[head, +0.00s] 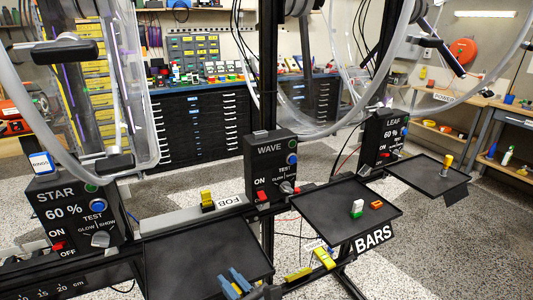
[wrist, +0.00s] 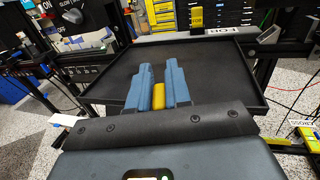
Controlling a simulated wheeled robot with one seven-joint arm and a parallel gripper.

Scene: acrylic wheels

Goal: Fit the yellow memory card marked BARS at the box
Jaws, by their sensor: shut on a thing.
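My gripper (head: 236,283) has blue fingers and is over the near black tray (head: 200,246). In the wrist view, the fingers (wrist: 158,90) are shut on a yellow piece (wrist: 159,95), which looks like the yellow memory card. Its marking is hidden, so I cannot read BARS on it. The boxes are black: STAR (head: 75,215) at left, with a blue-and-white card (head: 41,163) standing on top, WAVE (head: 270,165) in the middle and LEAF (head: 387,138) further right. No card shows on top of WAVE.
A yellow piece (head: 207,200) stands on the rail by the FOB label. The middle tray (head: 330,215) holds white-green and orange pieces, with a BARS sign (head: 374,238) on its edge. More yellow pieces (head: 325,258) lie below it. Clear hoses hang overhead.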

